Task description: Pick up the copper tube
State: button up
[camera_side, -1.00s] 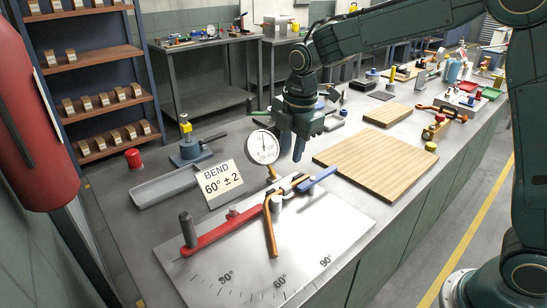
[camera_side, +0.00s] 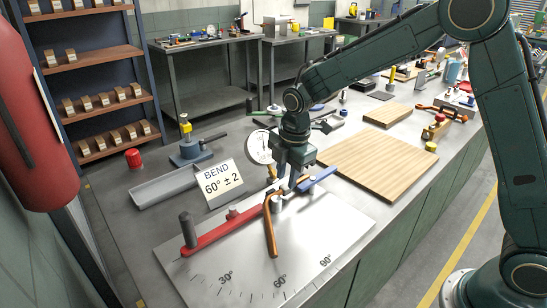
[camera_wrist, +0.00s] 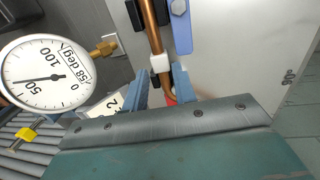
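The bent copper tube (camera_side: 270,232) sits in the bender on the metal plate, its lower leg reaching toward the degree marks. In the wrist view the copper tube (camera_wrist: 152,28) runs down from the top edge, past a small white block, to between my fingers. My gripper (camera_side: 284,184) is low over the bender's pivot end. In the wrist view my gripper (camera_wrist: 162,88) has its two fingers apart, one on each side of the tube, with a gap visible; contact is unclear. The tube's far end is partly hidden by my gripper.
The bender has a red handle (camera_side: 212,236) and a blue bar (camera_side: 319,178). A round dial gauge (camera_wrist: 48,74) stands close beside my gripper. A "BEND 60° ± 2" card (camera_side: 222,183) and a grey channel (camera_side: 166,187) are left. A wooden board (camera_side: 385,163) lies right.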

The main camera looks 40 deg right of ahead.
aim_at(285, 186)
jog(key=shift+w+f, duration=0.15)
jog(key=shift+f, duration=0.95)
jog(key=shift+w+f, duration=0.15)
jog(key=shift+f, duration=0.95)
grip_shut()
